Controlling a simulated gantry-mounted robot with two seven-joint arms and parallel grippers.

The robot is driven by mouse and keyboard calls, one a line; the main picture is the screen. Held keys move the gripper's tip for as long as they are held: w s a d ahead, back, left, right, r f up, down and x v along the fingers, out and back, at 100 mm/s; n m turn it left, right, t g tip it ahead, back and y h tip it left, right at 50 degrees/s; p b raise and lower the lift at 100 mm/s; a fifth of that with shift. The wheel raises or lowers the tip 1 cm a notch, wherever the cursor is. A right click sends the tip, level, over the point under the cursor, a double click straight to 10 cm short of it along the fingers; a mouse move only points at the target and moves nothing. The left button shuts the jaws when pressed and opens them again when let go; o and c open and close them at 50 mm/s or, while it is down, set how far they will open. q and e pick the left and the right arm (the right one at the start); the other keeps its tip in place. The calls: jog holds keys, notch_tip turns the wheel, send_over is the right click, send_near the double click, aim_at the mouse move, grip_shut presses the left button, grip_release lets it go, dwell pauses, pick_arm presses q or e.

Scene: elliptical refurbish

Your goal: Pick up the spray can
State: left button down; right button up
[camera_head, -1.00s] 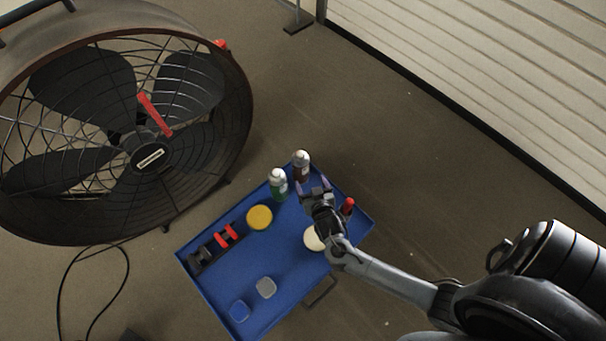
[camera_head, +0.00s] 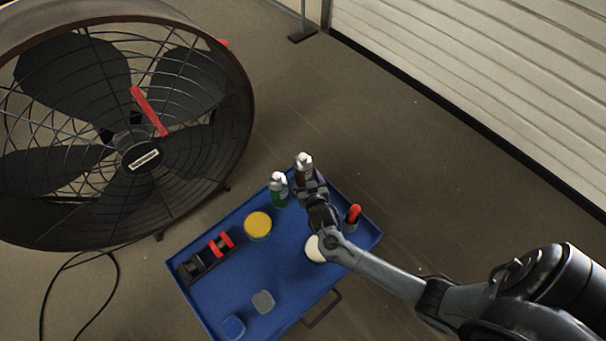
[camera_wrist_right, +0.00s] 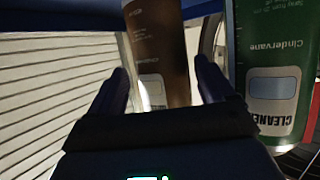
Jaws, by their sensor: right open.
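Two spray cans stand upright at the far corner of the blue tray (camera_head: 300,292). The brown can (camera_head: 303,166) has a white top, and the green can (camera_head: 279,192) stands to its left. My right gripper (camera_head: 308,188) is at the brown can and hides its lower part. In the right wrist view, the open fingers (camera_wrist_right: 163,92) point at the brown can (camera_wrist_right: 160,45), which shows between them. Whether they touch it I cannot tell. The green can (camera_wrist_right: 272,70), labelled CLEANER, is just right of the right finger. My left gripper is not in view.
The tray also holds a yellow-lidded jar (camera_head: 258,224), a white round thing (camera_head: 314,250), a red-topped item (camera_head: 353,213), a black holder with red parts (camera_head: 207,257) and two small containers. A large fan (camera_head: 130,130) stands at left. Floor on the right is clear.

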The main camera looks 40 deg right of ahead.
aim_at(305, 180)
jog(key=b+x, duration=0.2)
jog(key=x, duration=0.1)
jog(key=shift+w+f, duration=0.1)
jog(key=shift+f, duration=0.15)
jog(key=shift+w+d, duration=0.15)
jog(key=shift+w, duration=0.2)
jog(key=shift+c, duration=0.3)
jog(key=c, duration=0.8)
jog(key=shift+r, duration=0.1)
